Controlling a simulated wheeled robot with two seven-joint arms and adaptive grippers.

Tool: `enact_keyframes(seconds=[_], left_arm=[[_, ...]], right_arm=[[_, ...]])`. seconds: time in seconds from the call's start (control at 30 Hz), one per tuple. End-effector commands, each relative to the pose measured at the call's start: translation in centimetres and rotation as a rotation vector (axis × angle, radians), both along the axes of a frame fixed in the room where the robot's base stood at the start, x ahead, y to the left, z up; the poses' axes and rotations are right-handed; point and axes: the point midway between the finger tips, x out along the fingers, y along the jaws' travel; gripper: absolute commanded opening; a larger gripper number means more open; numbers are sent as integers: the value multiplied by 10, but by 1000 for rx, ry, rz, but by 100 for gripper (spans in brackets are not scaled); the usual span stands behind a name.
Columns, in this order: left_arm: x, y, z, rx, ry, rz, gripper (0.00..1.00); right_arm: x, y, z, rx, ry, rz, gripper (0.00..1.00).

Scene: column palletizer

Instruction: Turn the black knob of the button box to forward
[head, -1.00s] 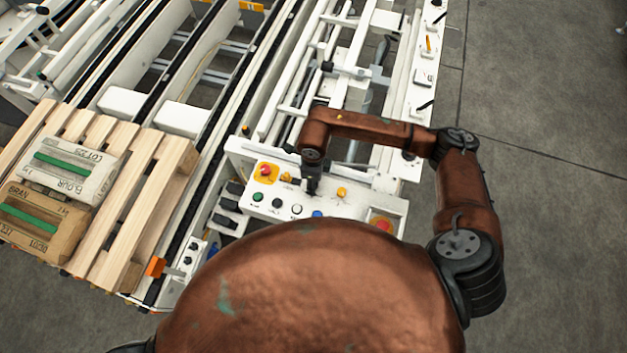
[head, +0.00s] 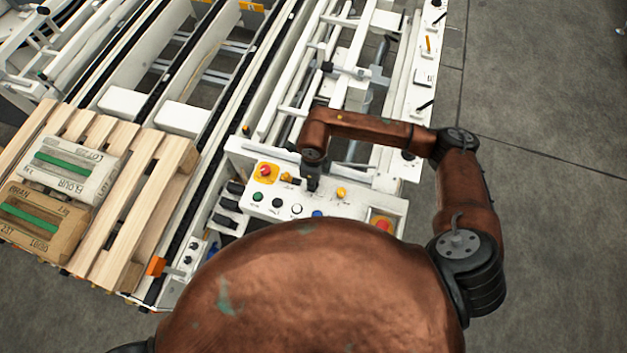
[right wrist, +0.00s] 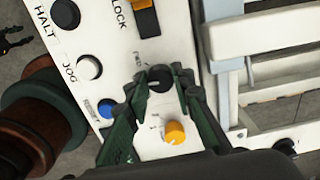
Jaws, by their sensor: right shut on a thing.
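The white button box (head: 268,211) stands in front of me, with a row of coloured buttons and knobs on its top. My right gripper (head: 312,188) points down over the box's upper edge. In the right wrist view, the right gripper (right wrist: 160,82) has its two dark green fingers on either side of the black knob (right wrist: 159,78) and is shut on it. The lettering beside the knob is partly hidden, and I cannot read its setting. In the head view the knob is hidden by the gripper.
A yellow knob (right wrist: 175,132) sits close to the fingers. A blue button (right wrist: 107,107), a white jog button (right wrist: 89,67) and a black halt button (right wrist: 65,14) are nearby. A red emergency button (head: 265,170) is on the box's left. A pallet (head: 150,215) with sacks stands left.

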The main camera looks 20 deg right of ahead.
Motion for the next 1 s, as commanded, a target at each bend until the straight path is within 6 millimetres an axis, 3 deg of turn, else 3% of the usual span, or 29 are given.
enact_keyframes(seconds=[0.6,1.0], left_arm=[[5,0,17,0,-8,0,35],[6,0,25,0,-10,0,35]], right_arm=[[0,0,1,0,1,-490,0],[0,0,1,1,2,-684,0]])
